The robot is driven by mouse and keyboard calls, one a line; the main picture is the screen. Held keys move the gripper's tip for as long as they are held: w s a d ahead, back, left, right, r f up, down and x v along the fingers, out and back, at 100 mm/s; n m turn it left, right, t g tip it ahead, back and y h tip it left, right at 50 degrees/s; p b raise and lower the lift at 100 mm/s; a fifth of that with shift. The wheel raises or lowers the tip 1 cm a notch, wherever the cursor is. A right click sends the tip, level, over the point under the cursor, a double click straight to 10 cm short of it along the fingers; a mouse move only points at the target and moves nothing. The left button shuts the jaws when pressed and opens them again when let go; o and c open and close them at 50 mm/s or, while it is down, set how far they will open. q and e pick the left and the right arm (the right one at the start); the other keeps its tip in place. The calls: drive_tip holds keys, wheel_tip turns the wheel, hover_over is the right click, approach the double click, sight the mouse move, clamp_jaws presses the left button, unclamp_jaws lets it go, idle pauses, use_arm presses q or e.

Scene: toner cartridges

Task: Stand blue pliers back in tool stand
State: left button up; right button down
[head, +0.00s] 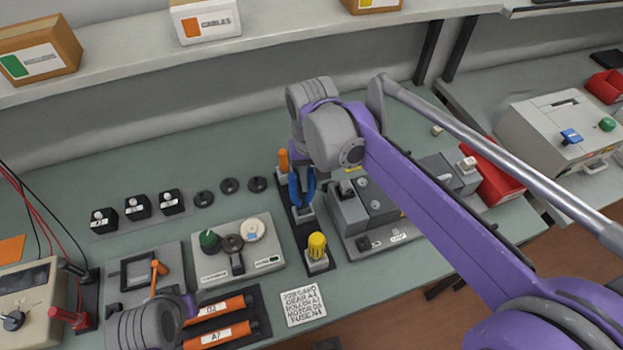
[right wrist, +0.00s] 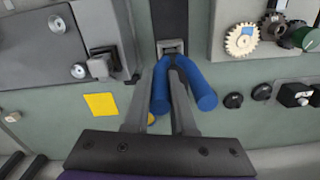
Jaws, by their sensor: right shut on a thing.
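The blue pliers (head: 294,190) stand about upright, handles up, at the middle place of the dark tool stand (head: 314,243). My right gripper (right wrist: 163,78) is shut on the pliers, with the blue handles (right wrist: 201,88) splaying toward the right wrist camera. The pliers' lower end meets a grey socket (right wrist: 171,46) in the right wrist view; I cannot tell how deep it sits. In the head view my right wrist hides part of the grip. Only the left wrist shows at the bottom left; its fingers are out of sight.
A yellow-handled tool (head: 317,245) and an orange-handled tool (head: 283,160) stand in the same stand, close to the pliers. A grey switch box (head: 347,214) lies just right and a dial panel (head: 238,258) lies left. A shelf (head: 120,75) runs above the back.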

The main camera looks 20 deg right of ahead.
use_arm(q)
drive_tip(key=shift+s+f+b, duration=0.15)
drive_tip(key=shift+f+b, duration=0.3)
drive_tip(key=shift+f, duration=0.1)
use_arm(e)
drive_tip(key=shift+f, duration=0.8)
drive_tip(key=c, duration=0.7)
unclamp_jaws()
drive_tip(key=shift+r, duration=0.1)
use_arm(q)
drive_tip(key=shift+r+p, duration=0.45)
drive_tip(key=shift+r, duration=0.1)
use_arm(e)
wheel_tip(320, 180, up, 11)
drive_tip(key=shift+f, duration=0.15)
